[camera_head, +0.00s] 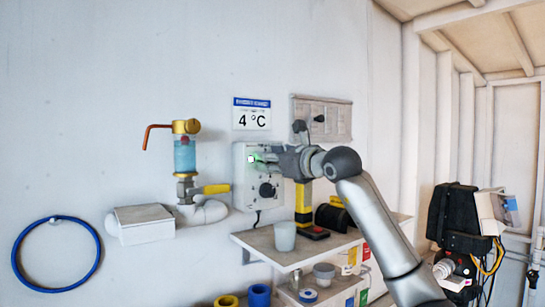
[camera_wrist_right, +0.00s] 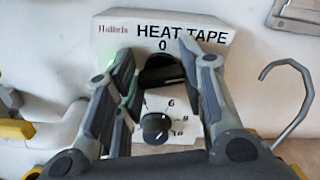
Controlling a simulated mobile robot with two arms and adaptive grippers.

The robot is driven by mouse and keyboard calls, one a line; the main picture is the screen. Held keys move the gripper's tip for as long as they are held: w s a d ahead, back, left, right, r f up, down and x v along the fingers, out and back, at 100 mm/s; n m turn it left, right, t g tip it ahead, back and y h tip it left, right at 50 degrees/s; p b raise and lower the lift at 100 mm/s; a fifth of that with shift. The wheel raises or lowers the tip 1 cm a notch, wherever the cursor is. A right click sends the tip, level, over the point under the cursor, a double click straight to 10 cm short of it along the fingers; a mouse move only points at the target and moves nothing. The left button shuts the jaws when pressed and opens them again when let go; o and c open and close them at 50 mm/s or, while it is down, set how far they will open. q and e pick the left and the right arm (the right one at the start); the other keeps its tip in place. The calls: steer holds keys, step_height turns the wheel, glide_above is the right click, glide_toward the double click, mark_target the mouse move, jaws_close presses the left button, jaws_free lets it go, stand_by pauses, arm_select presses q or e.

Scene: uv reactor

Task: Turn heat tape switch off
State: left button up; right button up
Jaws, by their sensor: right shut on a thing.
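The heat tape box (camera_head: 243,185) is a white unit on the wall with a small green light on its front. In the right wrist view its label reads HEAT TAPE (camera_wrist_right: 182,33), with a 0 below. My right gripper (camera_wrist_right: 158,60) is at the front of the box, shut on the black heat tape switch (camera_wrist_right: 160,74) below the 0. The fingers stand on either side of the switch and hide part of it, so its exact setting is unclear. A second black dial (camera_wrist_right: 155,127) with numbers sits below, untouched. My left gripper is not in view.
A blue filter cup (camera_head: 185,157) and yellow-handled valve (camera_head: 215,189) are on pipework left of the box. A shelf (camera_head: 285,258) below carries a cup (camera_head: 285,236) and tools. A blue hose loop (camera_head: 98,262) hangs left. A metal hook (camera_wrist_right: 290,100) is right of the gripper.

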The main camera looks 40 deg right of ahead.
steer(key=shift+a+f+n+p, duration=0.1)
steer(key=shift+n+p, duration=0.8)
steer(key=shift+n, duration=2.75)
steer(key=shift+a+f+n+p, duration=0.1)
steer(key=shift+n+p, duration=0.8)
steer(key=shift+n, duration=2.75)
steer(key=o, duration=1)
steer(key=shift+s+a, duration=0.2)
steer(key=shift+s, duration=1.8)
steer(key=shift+s+a, duration=0.25)
steer(key=shift+s, duration=1.75)
steer(key=shift+s+a, duration=0.2)
steer(key=shift+s, duration=1.8)
